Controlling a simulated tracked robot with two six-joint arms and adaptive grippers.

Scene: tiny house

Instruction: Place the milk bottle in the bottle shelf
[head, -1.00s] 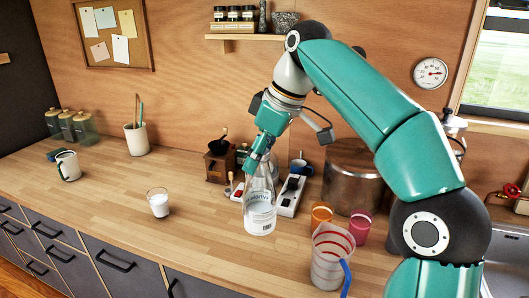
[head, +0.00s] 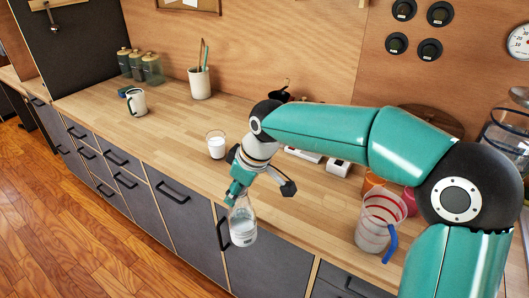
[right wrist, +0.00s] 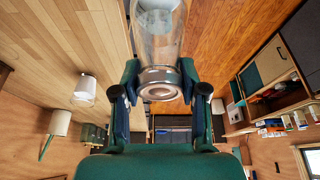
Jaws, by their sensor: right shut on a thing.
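The milk bottle (head: 243,222) is clear glass with a pale label. My right gripper (head: 235,194) is shut on its upper part and holds it roughly upright, in front of the counter's front edge in the head view. In the right wrist view the bottle (right wrist: 158,35) sits between the two fingers of the right gripper (right wrist: 159,85), with its ringed mouth towards the camera. I cannot pick out the bottle shelf for certain. An open wooden shelf unit (right wrist: 263,103) with small items shows in the right wrist view. My left gripper is not in view.
A clear red-striped jug (head: 379,222) stands near the front edge at right. Wooden floor (head: 60,215) lies open at left.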

